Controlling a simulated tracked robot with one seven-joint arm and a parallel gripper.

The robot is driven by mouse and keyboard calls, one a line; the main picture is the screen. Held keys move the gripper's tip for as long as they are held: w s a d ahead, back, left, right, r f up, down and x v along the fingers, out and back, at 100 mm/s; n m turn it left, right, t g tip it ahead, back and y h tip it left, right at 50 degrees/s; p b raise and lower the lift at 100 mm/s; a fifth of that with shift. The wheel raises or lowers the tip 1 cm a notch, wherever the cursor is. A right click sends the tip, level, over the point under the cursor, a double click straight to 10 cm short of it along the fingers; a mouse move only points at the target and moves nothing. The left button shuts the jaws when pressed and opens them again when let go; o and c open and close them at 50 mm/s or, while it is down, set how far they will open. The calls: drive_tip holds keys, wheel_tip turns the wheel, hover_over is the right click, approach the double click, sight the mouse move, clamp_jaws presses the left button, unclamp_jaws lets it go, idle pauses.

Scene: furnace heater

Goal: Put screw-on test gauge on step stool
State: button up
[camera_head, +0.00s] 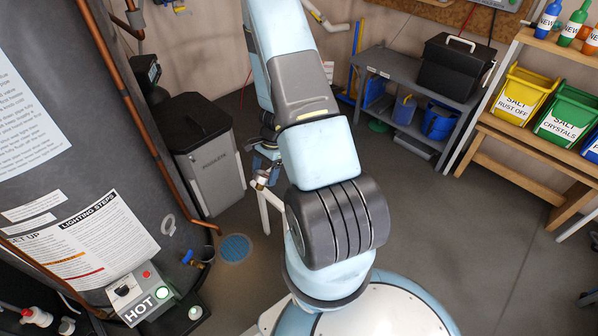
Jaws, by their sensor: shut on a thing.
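My gripper (264,164) is beyond my arm, partly hidden by the pale blue arm link, and points down. I cannot tell whether the held thing touches the frame.
A large grey tank (95,175) with copper pipes and a HOT control box (143,295) fills the left. A grey bin (210,165) stands behind it. A cart (420,100) with a black toolbox and wooden shelving (535,150) with salt bins stand right. Floor at right is clear.

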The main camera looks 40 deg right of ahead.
drive_tip(key=s+d+n+t+h, duration=0.4)
drive_tip(key=d+n+h, duration=0.3)
drive_tip(key=d, duration=0.5)
drive_tip(key=shift+n+y, duration=0.4)
drive_tip(key=shift+n, duration=0.4)
drive_tip(key=shift+w+d+f, duration=1.25)
drive_tip(key=shift+w+f, duration=0.45)
drive_tip(key=shift+w, duration=0.25)
drive_tip(key=shift+w+d+f, duration=1.3)
drive_tip(key=shift+w+f, duration=0.4)
drive_tip(key=shift+w, duration=0.2)
drive_tip(key=shift+w+d+f, duration=1.25)
drive_tip(key=shift+w+f, duration=0.45)
drive_tip(key=shift+w, duration=0.25)
drive_tip(key=shift+f, duration=1.45)
